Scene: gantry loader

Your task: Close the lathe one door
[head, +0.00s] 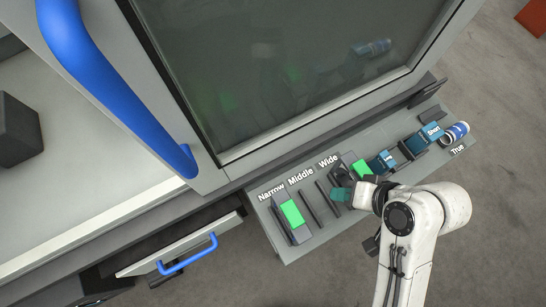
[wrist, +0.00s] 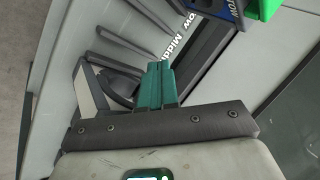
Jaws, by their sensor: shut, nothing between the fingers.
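A large grey-framed door with a dark window (head: 290,60) fills the top of the head view. Its long blue handle (head: 105,90) runs along its left edge. Left of the handle the machine is open, showing a pale interior. No label naming the machine is readable. My gripper (head: 342,194) is over the labelled shelf, below the door's lower edge and well right of the handle, apart from it. In the wrist view its teal fingers (wrist: 157,85) are together, with nothing between them. The door handle is not in the wrist view.
The shelf (head: 290,250) under the door has slots marked Narrow, Middle and Wide, blue and green pieces, and a blue cylinder (head: 455,132) near "True". A drawer front with a small blue handle (head: 188,257) juts out lower left. A dark block (head: 15,125) sits inside the opening. Floor is clear at lower right.

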